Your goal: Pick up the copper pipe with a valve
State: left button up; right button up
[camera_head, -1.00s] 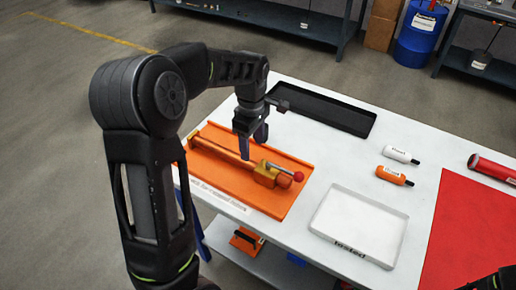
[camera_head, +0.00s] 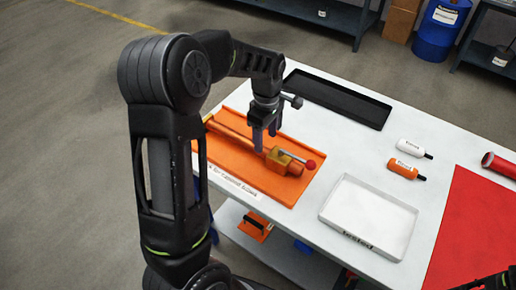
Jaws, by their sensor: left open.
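The copper pipe with a valve (camera_head: 231,129) lies on an orange tray (camera_head: 230,158) on the white table. Its brass valve body (camera_head: 282,160) and red knob (camera_head: 310,164) are at its right end. My left gripper (camera_head: 265,140) points down at the pipe's middle, just left of the valve. Its fingers are open and overlap the pipe in view; I cannot tell whether they touch it. The gripper hides a short stretch of the pipe. A dark part at the lower right corner is too cut off to show a right gripper.
A black tray (camera_head: 335,98) lies behind the orange one. A white tray (camera_head: 370,216) is to the right, with white (camera_head: 413,147) and orange (camera_head: 402,169) bottles behind it. A red mat (camera_head: 475,230) and red cylinder (camera_head: 497,163) are at far right.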

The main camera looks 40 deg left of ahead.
aim_at(264, 148)
pick_arm(q)
notch_tip(264, 148, down, 5)
jog(key=shift+s+a+f+p, duration=0.1)
jog(key=shift+s+p, duration=0.05)
jog(key=shift+p, duration=0.45)
grip_shut()
dwell(0.6)
dwell(0.8)
